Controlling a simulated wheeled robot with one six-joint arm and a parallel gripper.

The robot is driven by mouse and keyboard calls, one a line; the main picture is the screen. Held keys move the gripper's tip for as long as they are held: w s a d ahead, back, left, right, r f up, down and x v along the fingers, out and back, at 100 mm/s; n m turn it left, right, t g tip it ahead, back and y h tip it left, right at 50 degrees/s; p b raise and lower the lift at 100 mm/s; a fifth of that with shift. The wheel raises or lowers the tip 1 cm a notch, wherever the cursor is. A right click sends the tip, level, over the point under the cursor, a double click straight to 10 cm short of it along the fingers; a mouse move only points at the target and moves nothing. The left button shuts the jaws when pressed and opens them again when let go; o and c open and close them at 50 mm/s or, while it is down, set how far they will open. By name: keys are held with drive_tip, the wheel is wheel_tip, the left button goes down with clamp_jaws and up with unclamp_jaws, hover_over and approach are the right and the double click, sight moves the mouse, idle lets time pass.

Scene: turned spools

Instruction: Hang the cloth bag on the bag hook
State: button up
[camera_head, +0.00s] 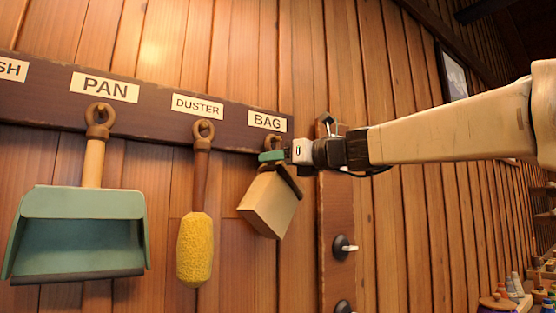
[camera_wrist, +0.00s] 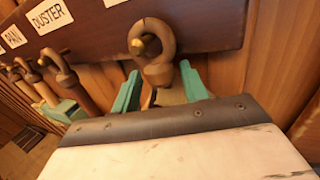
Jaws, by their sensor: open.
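The cloth bag (camera_head: 268,206), a pale tan body with a dark brown top band, hangs tilted below the BAG label (camera_head: 267,122). In the wrist view the bag (camera_wrist: 180,152) fills the bottom, with a wooden ring (camera_wrist: 158,74) above its band. The ring appears to be around the bag hook (camera_wrist: 149,45), whose rounded end shows inside it. My gripper (camera_head: 272,156) is at the top of the bag, reaching in from the right. In the wrist view its green fingers (camera_wrist: 160,84) are open, one on each side of the ring's lower part. The hook is hidden in the head view.
The dark rail (camera_head: 225,126) also carries a green dustpan (camera_head: 78,232) and a yellow duster (camera_head: 195,250), both hanging by rings, left of the bag. Dark knobs (camera_head: 343,247) stick out from a vertical board at the lower right. Bare wood wall lies below the bag.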

drive_tip(key=v, duration=0.8)
drive_tip(key=s+d+f+n+g+h, duration=0.2)
drive_tip(key=s+f+n+g+h, duration=0.15)
drive_tip(key=f+n, duration=0.55)
drive_tip(key=s+d+f+n+g+h, duration=0.15)
drive_tip(key=s+f+n, duration=0.35)
drive_tip(key=f, duration=0.8)
drive_tip(key=s+d+f+n+g+h, duration=0.2)
drive_tip(key=s+d+f+n+h, duration=0.3)
drive_tip(key=s+d+f, duration=0.3)
drive_tip(key=s+d+f+n+g+h, duration=0.2)
drive_tip(key=s+d+f+n+h, duration=0.2)
drive_tip(key=s+f, duration=1.1)
drive_tip(key=d+n, duration=0.2)
drive_tip(key=d, duration=0.2)
drive_tip(key=shift+s+h, duration=0.4)
